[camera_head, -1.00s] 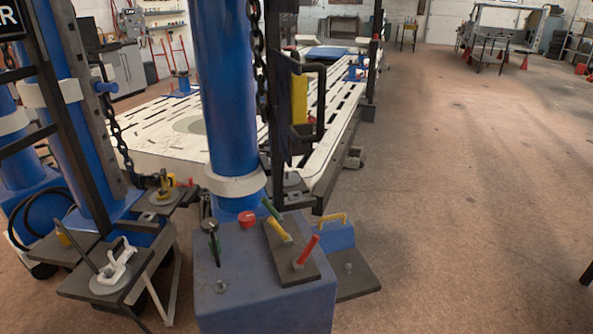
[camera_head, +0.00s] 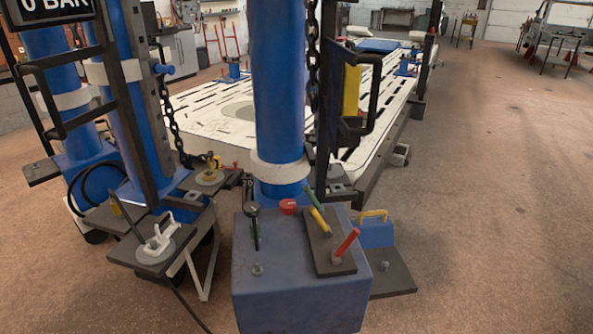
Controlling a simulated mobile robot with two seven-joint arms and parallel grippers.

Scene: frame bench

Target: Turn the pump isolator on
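A blue pump box (camera_head: 297,285) stands at the lower middle in the head view. A dark plate (camera_head: 325,258) on the right of the top carries a green lever (camera_head: 314,197), a yellow lever (camera_head: 318,219) and a red lever (camera_head: 347,242), all tilted. I see no label naming the isolator, so I cannot tell which control it is. Neither gripper is in view.
A blue column (camera_head: 279,90) with a chain (camera_head: 313,70) rises behind the box. A second blue tower and a small stand with a white clamp (camera_head: 160,242) are at left. A sign reading "0 BAR" (camera_head: 48,8) hangs upper left.

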